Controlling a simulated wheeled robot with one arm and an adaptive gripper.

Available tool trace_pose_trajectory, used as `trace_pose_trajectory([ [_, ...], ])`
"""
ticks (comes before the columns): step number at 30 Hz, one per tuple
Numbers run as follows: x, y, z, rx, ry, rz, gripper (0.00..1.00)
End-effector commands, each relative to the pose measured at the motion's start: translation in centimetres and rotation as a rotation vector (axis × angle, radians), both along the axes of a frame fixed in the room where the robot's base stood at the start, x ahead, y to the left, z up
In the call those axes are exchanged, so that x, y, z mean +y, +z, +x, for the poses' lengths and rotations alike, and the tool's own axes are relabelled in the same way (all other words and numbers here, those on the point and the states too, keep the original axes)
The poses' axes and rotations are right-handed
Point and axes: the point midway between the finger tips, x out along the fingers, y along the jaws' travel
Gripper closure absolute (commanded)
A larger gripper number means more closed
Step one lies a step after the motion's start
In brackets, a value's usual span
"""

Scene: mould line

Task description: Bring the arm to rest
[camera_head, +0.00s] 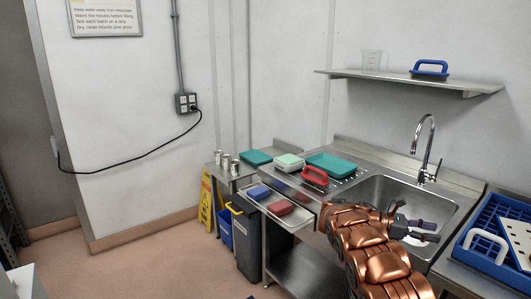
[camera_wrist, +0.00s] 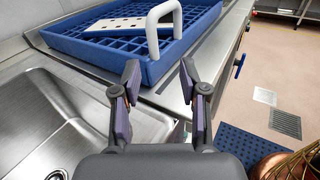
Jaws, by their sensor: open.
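My copper-coloured arm reaches up from the bottom of the head view to the sink (camera_head: 385,192). My gripper (camera_head: 425,232) is over the sink's right side, partly hidden by the arm. In the wrist view my gripper (camera_wrist: 160,95) is open, its two fingers apart with nothing between them. The sink's steel bowl (camera_wrist: 55,125) lies to its left, and a blue rack (camera_wrist: 75,42) with a white handle (camera_wrist: 160,15) is just beyond the fingertips.
The blue rack also shows at the right of the head view (camera_head: 467,248). A tap (camera_head: 427,150) rises behind the sink. A shelf (camera_head: 400,79) hangs above.

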Motion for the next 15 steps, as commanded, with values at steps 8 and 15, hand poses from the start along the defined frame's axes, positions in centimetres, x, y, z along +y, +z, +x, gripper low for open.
trace_pose_trajectory([
  [8, 1.2, 3.7, -4.5, -0.140, -0.051, 0.052, 0.57],
  [15, 2.9, 5.5, -8.8, -0.278, -0.108, 0.116, 0.57],
])
